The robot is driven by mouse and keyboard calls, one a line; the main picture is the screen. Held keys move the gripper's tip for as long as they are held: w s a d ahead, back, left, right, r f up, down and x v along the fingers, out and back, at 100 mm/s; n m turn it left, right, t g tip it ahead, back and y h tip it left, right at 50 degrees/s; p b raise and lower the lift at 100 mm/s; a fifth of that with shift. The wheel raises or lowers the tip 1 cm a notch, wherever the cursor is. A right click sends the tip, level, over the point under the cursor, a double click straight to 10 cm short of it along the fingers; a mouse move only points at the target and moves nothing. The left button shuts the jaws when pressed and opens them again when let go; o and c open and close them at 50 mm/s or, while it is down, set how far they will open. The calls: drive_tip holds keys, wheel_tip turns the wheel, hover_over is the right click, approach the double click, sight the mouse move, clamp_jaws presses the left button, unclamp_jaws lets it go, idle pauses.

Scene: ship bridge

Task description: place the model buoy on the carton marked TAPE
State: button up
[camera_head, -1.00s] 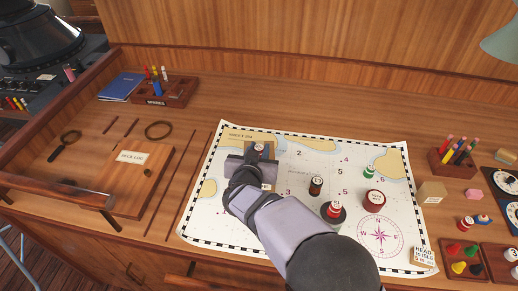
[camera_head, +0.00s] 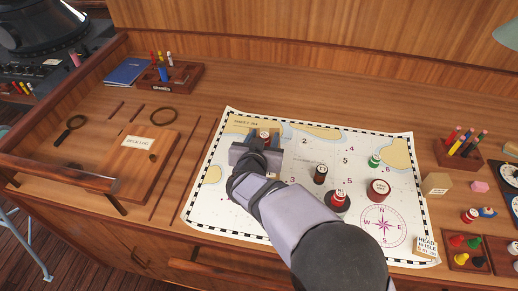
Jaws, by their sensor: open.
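A small red buoy with a pale top (camera_head: 265,136) stands near the upper left of the chart, just beyond my gripper. My gripper (camera_head: 258,152) is open, low over the chart. It hides part of the buoy's surroundings, and I cannot tell whether the jaws touch the buoy. A small tan carton (camera_head: 436,185) stands right of the chart. Its label is too small to read surely. Another red buoy on a dark round base (camera_head: 338,201) stands near the chart's middle.
The chart (camera_head: 230,221) also bears a dark cylinder (camera_head: 320,174), a green piece (camera_head: 374,161) and a round red tin (camera_head: 378,189). A pencil holder (camera_head: 456,155) stands behind the carton, with small coloured items in front of it. A deck log (camera_head: 138,165) lies at left.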

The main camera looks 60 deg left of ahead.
drive_tip(key=b+v, duration=0.2)
drive_tip(key=v, duration=0.9)
drive_tip(key=shift+s+d, duration=0.1)
drive_tip(key=shift+d, duration=0.05)
